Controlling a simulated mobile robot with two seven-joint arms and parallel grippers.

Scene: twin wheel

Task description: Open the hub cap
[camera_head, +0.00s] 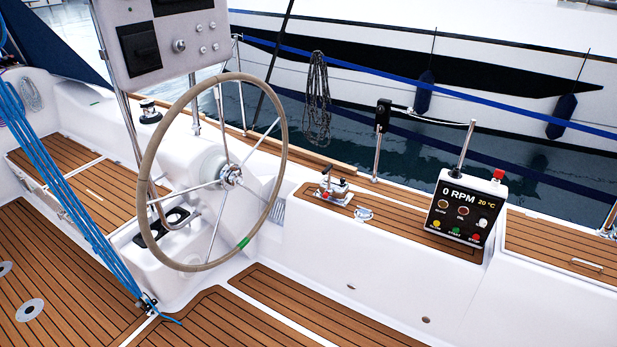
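A large steering wheel (147,200) with a tan rim and metal spokes stands at the left centre. Its metal hub (231,175) is at the middle, where the spokes meet, in front of a white pedestal (207,160). The hub is small in view, and I cannot tell whether a cap on it is open or shut. A small round chrome fitting (364,214) sits on the side deck, right of the wheel. Neither of my grippers shows in the head view.
A control box (466,210) reading 0 RPM, with a lever (463,145), stands at the right. A grey instrument panel (165,45) hangs above the wheel. Blue ropes (65,185) slant down at the left. The teak floor (215,318) in front is clear.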

